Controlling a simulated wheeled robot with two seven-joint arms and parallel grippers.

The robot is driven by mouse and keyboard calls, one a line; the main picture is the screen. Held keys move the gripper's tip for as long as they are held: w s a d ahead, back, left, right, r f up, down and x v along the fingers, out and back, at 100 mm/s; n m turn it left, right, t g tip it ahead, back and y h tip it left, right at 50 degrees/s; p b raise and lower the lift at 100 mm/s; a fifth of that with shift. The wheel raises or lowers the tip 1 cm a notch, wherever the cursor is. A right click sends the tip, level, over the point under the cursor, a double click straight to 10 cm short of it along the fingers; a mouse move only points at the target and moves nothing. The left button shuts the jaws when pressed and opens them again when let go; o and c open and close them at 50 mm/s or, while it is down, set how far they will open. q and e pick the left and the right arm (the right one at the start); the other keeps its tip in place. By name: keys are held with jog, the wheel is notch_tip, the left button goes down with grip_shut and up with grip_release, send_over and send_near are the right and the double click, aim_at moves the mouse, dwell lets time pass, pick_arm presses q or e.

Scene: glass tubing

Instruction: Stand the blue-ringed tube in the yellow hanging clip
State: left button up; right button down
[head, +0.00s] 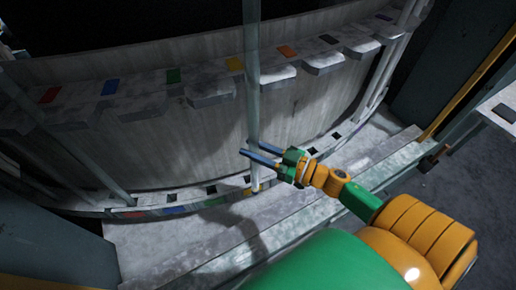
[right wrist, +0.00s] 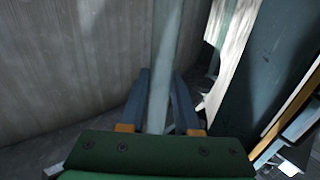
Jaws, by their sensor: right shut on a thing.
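A long clear glass tube (head: 252,90) stands nearly upright in the head view and runs out of the top of the picture; no blue ring shows on the part in view. My right gripper (head: 262,155) is shut on its lower part, and the tube also shows between the fingers in the right wrist view (right wrist: 160,95). The yellow mark (head: 235,63) sits on the upper ledge just left of the tube. The tube's lower end is by the yellow mark (head: 247,192) on the lower ledge; I cannot tell whether it touches. My left gripper is out of view.
The upper ledge carries several other colour marks, with green (head: 174,76) left and orange (head: 287,51) right of yellow. Other glass tubes stand at left (head: 70,140) and right (head: 393,50). A curved grey wall (head: 170,140) lies behind. A pale step (head: 355,160) runs below.

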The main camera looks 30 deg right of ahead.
jog(key=w+d+f+b, duration=0.1)
jog(key=w+f+b, duration=0.5)
jog(key=b, duration=0.1)
jog(key=shift+f, duration=0.4)
dwell(0.4)
jog(key=shift+d, duration=0.1)
dwell(0.3)
jog(key=c, duration=0.5)
grip_release()
jog(key=shift+c, duration=0.2)
